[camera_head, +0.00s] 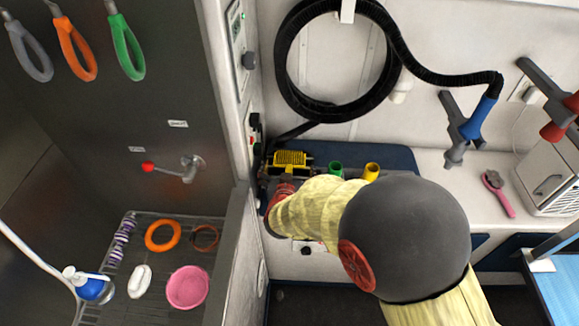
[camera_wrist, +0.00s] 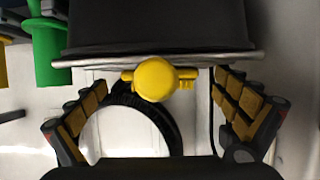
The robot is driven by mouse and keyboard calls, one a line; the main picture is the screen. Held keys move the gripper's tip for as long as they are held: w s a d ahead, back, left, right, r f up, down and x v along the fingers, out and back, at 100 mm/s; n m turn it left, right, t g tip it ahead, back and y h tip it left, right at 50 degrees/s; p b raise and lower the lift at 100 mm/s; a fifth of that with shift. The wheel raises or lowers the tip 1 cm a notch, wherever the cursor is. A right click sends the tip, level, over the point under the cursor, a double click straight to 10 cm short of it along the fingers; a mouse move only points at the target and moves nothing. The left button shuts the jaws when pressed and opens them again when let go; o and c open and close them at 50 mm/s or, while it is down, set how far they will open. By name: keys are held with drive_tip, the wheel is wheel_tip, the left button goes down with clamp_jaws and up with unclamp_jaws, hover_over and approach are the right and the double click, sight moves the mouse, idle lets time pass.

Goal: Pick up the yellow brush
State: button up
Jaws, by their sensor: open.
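The yellow brush (camera_wrist: 153,78) shows in the wrist view as a round yellow end with a short bar and ridged teeth to its right. It lies in front of a grey edge. My gripper (camera_wrist: 160,82) is open, with one finger on each side of the brush and gaps between them. In the head view a yellow ridged piece (camera_head: 290,158), which looks like the brush, shows at my gripper by the left end of the worktop. My wrist partly covers that spot, so what supports the brush is hidden.
A green cup (camera_head: 335,168) and a yellow cup (camera_head: 371,171) stand just right of my gripper. A wall panel stands close on the left. A black hose (camera_head: 282,62) hangs behind.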

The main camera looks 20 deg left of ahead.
drive_tip(key=shift+w, duration=0.15)
drive_tip(key=shift+c, duration=1.1)
drive_tip(key=c, duration=1)
